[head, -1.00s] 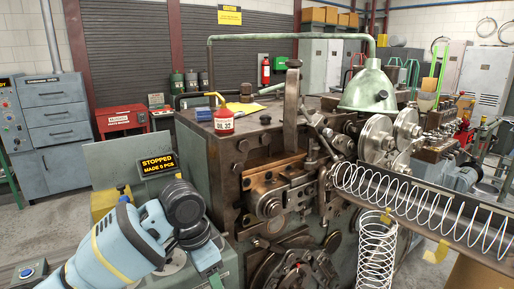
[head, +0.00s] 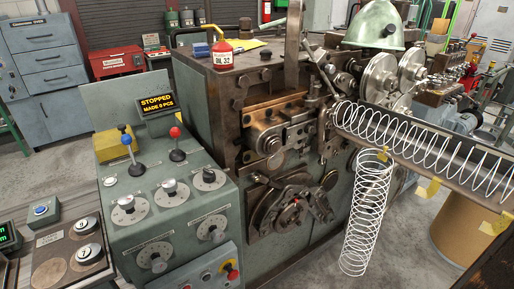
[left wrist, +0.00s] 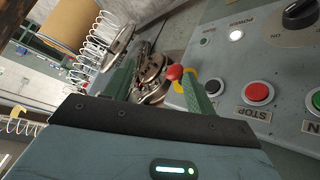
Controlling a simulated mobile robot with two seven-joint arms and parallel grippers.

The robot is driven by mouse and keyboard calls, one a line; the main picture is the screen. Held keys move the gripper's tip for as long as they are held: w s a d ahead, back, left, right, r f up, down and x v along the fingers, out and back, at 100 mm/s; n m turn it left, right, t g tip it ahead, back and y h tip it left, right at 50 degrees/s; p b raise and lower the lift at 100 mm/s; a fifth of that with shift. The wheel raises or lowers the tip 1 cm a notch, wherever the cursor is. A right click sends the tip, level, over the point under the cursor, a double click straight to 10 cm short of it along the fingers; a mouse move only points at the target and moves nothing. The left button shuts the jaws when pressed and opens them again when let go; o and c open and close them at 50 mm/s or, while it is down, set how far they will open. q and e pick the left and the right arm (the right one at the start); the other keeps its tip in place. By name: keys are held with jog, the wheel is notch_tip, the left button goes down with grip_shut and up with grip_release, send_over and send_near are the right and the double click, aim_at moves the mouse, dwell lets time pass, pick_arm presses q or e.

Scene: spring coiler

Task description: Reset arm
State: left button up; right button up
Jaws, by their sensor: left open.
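My left gripper (left wrist: 158,85) shows only in the left wrist view. Its two green fingers stand apart and nothing is held between them. A lower control panel (left wrist: 230,75) lies beyond and to the right, with a red STOP button (left wrist: 258,93), a dark knob and a lit white lamp. A red mushroom button (left wrist: 174,72) on a yellow base appears between the fingers, apart from them as far as I can tell. In the head view the spring coiler (head: 215,110) stands in the middle. My right gripper is not in view.
The control desk (head: 185,215) carries a blue-knobbed lever (head: 127,141), a red-knobbed lever (head: 175,133) and several dials. A display (head: 157,103) reads STOPPED. A trough (head: 430,165) with a long spring extends right; another spring (head: 367,215) hangs below it.

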pick_arm(q)
jog(key=s+a+f+t+y, duration=0.1)
jog(key=s+a+f+y, duration=0.1)
jog(key=s+a, duration=0.3)
jog(key=s+a+f+n+t+y, duration=0.1)
jog(key=s+a+f, duration=0.3)
jog(key=s, duration=0.7)
jog(key=shift+a+n+y, duration=0.3)
jog(key=shift+a+y, duration=0.3)
jog(key=shift+a, duration=0.55)
jog(key=shift+s, duration=0.1)
